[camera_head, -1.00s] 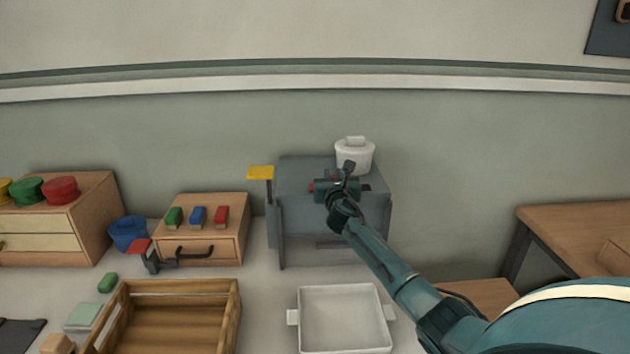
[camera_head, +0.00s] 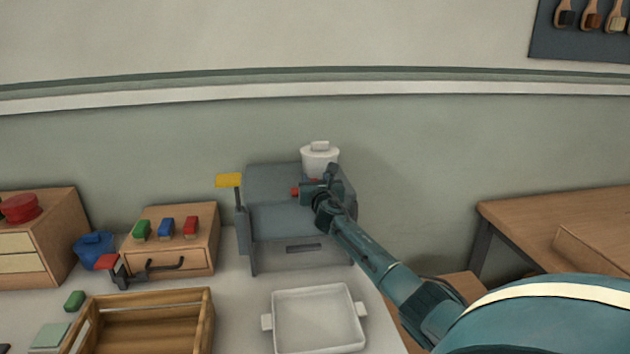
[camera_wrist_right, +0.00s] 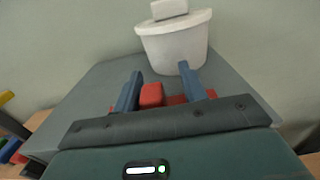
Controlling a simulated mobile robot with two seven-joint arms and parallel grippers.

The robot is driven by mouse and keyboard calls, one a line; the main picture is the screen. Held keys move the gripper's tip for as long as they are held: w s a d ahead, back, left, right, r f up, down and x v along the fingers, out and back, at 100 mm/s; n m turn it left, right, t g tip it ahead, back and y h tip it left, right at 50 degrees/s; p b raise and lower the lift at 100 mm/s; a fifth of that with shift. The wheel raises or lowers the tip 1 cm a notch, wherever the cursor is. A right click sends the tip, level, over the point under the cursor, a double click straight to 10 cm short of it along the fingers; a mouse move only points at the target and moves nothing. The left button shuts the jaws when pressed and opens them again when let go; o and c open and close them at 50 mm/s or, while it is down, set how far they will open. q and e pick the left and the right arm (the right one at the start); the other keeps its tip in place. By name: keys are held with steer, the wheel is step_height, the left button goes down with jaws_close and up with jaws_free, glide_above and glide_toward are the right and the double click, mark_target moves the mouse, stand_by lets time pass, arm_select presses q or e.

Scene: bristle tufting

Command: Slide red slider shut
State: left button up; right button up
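The red slider (camera_head: 295,192) shows as a small red piece on top of the grey machine (camera_head: 300,227), just left of my right gripper (camera_head: 308,190). In the right wrist view its red block (camera_wrist_right: 151,95) stands between the two blue fingers of my right gripper (camera_wrist_right: 160,88). The block is close to the left finger, with a gap to the right finger. More red shows low between and beside the fingers. The gripper hides part of the slider and its track. My left gripper is not in view.
A white lidded pot (camera_head: 320,162) stands on the machine just behind my right gripper. A yellow-topped lever (camera_head: 229,180) rises at the machine's left. A white tray (camera_head: 318,318) and a wooden crate (camera_head: 145,325) lie in front. A small wooden box (camera_head: 170,257) carries green, blue and red blocks.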

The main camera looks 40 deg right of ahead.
steer(key=shift+a, duration=0.15)
steer(key=shift+s+a, duration=0.15)
steer(key=shift+s, duration=0.1)
steer(key=p+v, duration=0.1)
steer(key=v, duration=1.1)
steer(key=shift+s, duration=0.3)
